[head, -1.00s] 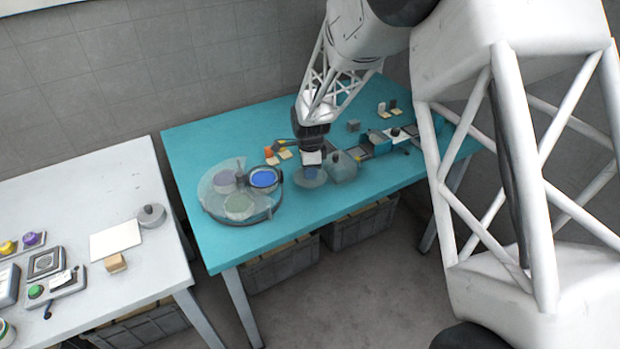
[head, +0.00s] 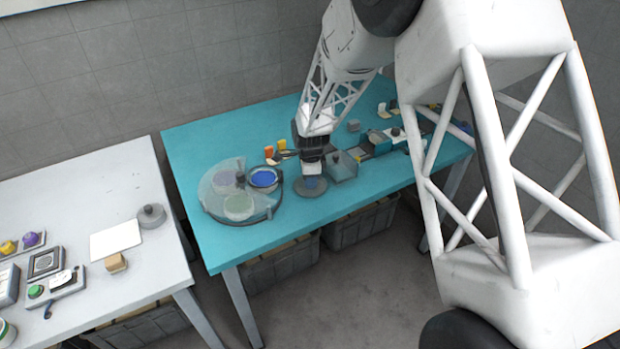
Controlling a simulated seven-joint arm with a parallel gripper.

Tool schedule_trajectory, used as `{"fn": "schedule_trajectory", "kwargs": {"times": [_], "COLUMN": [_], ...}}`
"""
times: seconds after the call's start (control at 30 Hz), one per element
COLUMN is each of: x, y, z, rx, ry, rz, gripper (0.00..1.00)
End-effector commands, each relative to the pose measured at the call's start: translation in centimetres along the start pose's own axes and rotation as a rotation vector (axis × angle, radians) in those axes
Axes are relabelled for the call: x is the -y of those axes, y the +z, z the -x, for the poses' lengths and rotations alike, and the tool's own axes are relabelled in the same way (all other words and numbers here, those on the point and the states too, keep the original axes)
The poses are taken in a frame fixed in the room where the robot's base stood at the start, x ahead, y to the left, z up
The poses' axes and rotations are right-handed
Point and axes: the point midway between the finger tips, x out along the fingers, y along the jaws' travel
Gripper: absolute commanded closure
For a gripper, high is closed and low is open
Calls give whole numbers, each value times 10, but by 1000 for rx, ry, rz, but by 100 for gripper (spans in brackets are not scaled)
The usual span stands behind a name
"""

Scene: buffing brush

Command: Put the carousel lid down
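The carousel (head: 268,208) is a round tray at the left of the teal table, with several round coloured pots in it. A clear cover with a dark central knob lies over most of it. A blue pot (head: 264,178) shows at its right side in a dark ring. I cannot tell whether this disc is a lid.
More small items stand at the right of the teal table (head: 235,254). A white table (head: 75,205) at left holds a plate, knobs and blocks.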

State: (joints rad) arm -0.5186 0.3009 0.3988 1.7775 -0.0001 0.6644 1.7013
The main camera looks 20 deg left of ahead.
Motion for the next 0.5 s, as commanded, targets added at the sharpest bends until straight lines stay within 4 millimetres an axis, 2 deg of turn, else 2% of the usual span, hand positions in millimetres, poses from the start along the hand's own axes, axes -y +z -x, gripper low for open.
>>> {"fn": "schedule_trajectory", "kwargs": {"times": [0.03,0.17,0.5], "x": [0,0,0], "y": [0,0,0], "z": [0,0,2], "rx": [0,0,0], "ry": [0,0,0], "rz": [0,0,0], "gripper": [68,50,50]}}
